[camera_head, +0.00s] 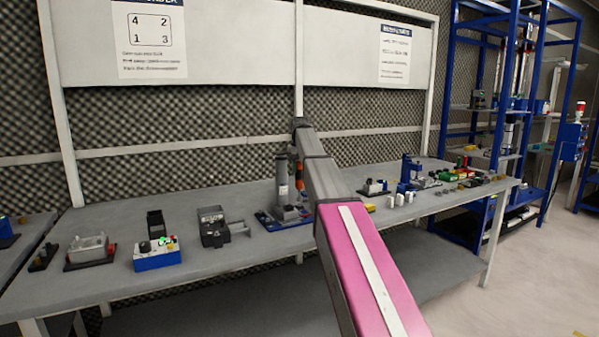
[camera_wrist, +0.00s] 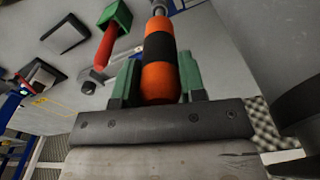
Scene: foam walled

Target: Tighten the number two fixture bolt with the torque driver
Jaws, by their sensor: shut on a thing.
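My gripper (camera_wrist: 158,78) is shut on an orange and black torque driver (camera_wrist: 159,50), its green fingers on either side of the handle. The driver's shaft points away towards the top of the wrist view; its tip is unclear. In the head view a bit of the orange driver (camera_head: 299,174) shows beside my arm, above the workbench (camera_head: 200,268), near a blue-based device with a grey cylinder (camera_head: 282,172). My arm hides most of the gripper there. A grey block on a dark base (camera_head: 88,250) stands at the bench's left. I cannot tell which item carries bolt two.
A poster (camera_head: 149,40) shows 4, 2 above 1, 3. A blue control box (camera_head: 157,255) and a dark grey device (camera_head: 214,228) stand left of my arm. Small white containers (camera_head: 400,198) stand to its right. A green piece (camera_wrist: 116,15) and red handle (camera_wrist: 105,47) lie close to the driver.

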